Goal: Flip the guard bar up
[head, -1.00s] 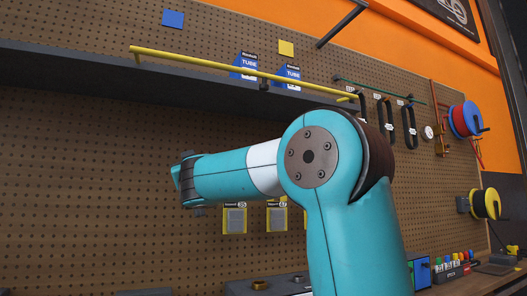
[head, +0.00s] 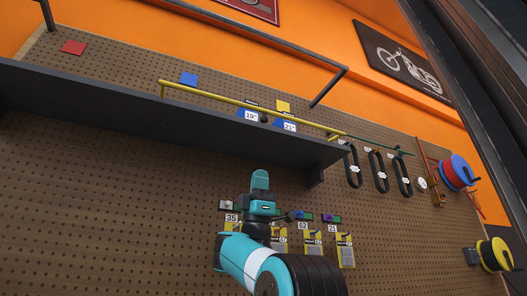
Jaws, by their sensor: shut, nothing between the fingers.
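The guard bar is a thin yellow rail (head: 235,108) along the front of the dark shelf (head: 150,115) in the head view. It runs from the upper left down to the right end of the shelf, just above the front edge. The shelf goods with blue labels stand behind it. My teal arm rises from the bottom, and its wrist stands below the shelf and the rail, apart from the rail in the picture. My gripper's fingers cannot be made out; the wrist seems to hide them.
Small labelled packets (head: 345,252) hang on the pegboard (head: 90,200) around my wrist. Black loops (head: 381,172) hang right of the shelf, with a blue-and-red spool (head: 457,172) and a yellow spool (head: 494,255) farther right. A dark frame (head: 328,88) stands above the shelf.

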